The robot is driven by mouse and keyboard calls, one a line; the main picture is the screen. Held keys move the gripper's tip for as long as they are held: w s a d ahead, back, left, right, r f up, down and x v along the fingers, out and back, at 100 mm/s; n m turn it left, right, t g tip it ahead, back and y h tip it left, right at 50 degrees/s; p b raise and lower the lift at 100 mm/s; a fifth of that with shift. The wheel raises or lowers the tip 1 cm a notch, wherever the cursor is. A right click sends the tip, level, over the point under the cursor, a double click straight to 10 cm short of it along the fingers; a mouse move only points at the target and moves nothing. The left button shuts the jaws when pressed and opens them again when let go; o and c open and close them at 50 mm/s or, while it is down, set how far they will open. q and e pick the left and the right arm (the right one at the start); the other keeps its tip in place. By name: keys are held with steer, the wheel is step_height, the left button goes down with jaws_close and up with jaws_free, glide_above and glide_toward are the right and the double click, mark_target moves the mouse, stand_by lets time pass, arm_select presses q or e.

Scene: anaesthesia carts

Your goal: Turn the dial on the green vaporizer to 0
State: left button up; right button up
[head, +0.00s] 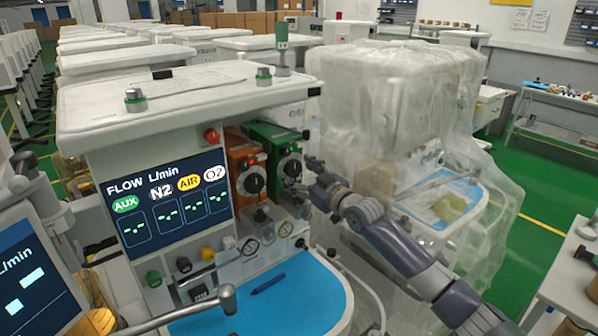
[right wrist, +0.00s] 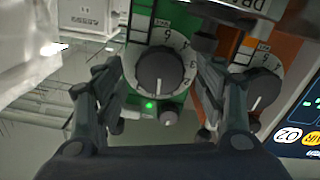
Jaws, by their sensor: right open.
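The green vaporizer (head: 273,133) stands on the right of the cart's front, with its black round dial (head: 292,168) facing out. In the right wrist view the dial (right wrist: 165,74) is a dark knob with a pale mark on its lower part, inside a numbered ring; the 0 cannot be made out. My right gripper (head: 308,176) is at the dial's right side in the head view. In the right wrist view its open fingers (right wrist: 160,92) stand either side of the dial, apart from the knob. Contact with the ring cannot be told. My left gripper is not in view.
An orange vaporizer (head: 240,152) with its own dial sits close beside the green one. A flow screen (head: 165,200) is left of it, and a blue work surface (head: 270,300) with a pen lies below. A plastic-wrapped cart (head: 390,100) stands at right.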

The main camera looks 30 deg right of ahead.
steer(key=c, duration=1.1)
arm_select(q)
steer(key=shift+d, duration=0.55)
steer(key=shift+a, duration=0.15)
arm_select(e)
steer(key=shift+m, duration=0.7)
steer(key=o, duration=1.1)
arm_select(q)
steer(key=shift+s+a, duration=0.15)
arm_select(e)
steer(key=s, duration=1.2)
steer(key=shift+d, duration=0.45)
